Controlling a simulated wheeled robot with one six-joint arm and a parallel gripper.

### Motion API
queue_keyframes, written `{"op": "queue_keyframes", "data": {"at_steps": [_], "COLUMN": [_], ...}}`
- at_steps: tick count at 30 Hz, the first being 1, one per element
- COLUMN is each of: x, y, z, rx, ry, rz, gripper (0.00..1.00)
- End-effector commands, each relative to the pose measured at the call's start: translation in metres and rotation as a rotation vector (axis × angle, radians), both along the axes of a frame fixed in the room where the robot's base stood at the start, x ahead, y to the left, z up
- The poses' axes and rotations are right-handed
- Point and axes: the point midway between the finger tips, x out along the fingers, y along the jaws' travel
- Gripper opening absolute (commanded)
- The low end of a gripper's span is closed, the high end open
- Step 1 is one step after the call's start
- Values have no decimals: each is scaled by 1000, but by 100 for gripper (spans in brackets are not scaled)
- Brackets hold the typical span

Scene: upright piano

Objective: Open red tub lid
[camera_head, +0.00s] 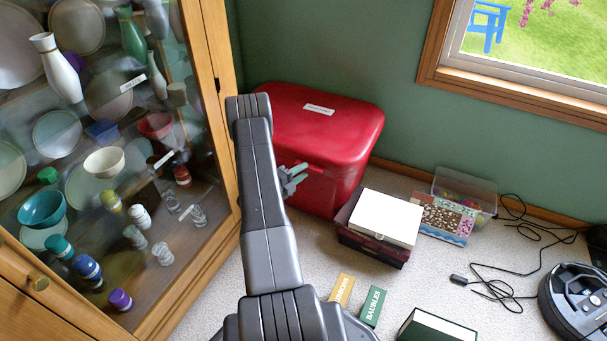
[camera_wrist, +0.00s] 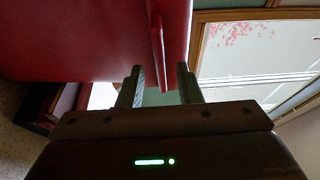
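The red tub (camera_head: 318,189) stands on the carpet against the green wall, and its red lid (camera_head: 318,121) with a white label on top looks shut. My gripper (camera_head: 297,177) is at the tub's front face, just below the lid's rim, partly hidden by my arm. In the wrist view, turned on its side, the tub body (camera_wrist: 70,40) and the lid's edge (camera_wrist: 173,45) show. My gripper's fingers (camera_wrist: 162,85) are apart, with the lip of the lid edge appearing between them. I cannot tell whether either finger touches it.
A glass-front cabinet (camera_head: 215,60) stands close on the left. A dark red box with a white top (camera_head: 386,217), a clear bin (camera_head: 465,188) and a picture box (camera_head: 443,217) lie right of the tub. Small boxes (camera_head: 373,306), cables and a round robot vacuum (camera_head: 575,300) occupy the floor.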

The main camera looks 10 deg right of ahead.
Motion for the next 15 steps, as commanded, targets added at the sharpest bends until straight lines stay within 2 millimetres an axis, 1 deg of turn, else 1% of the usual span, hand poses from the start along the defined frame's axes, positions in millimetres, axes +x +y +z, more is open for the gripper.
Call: {"op": "queue_keyframes", "data": {"at_steps": [1,4,13,14,15], "x": [3,6,8,8,8], "y": [-5,-10,-12,-12,-11], "z": [-1,0,0,0,0], "rx": [0,0,0,-1,-1], "ry": [-1,-2,-1,-1,-1], "rz": [-2,-1,1,0,0], "gripper": [32,32,32,30,22]}}
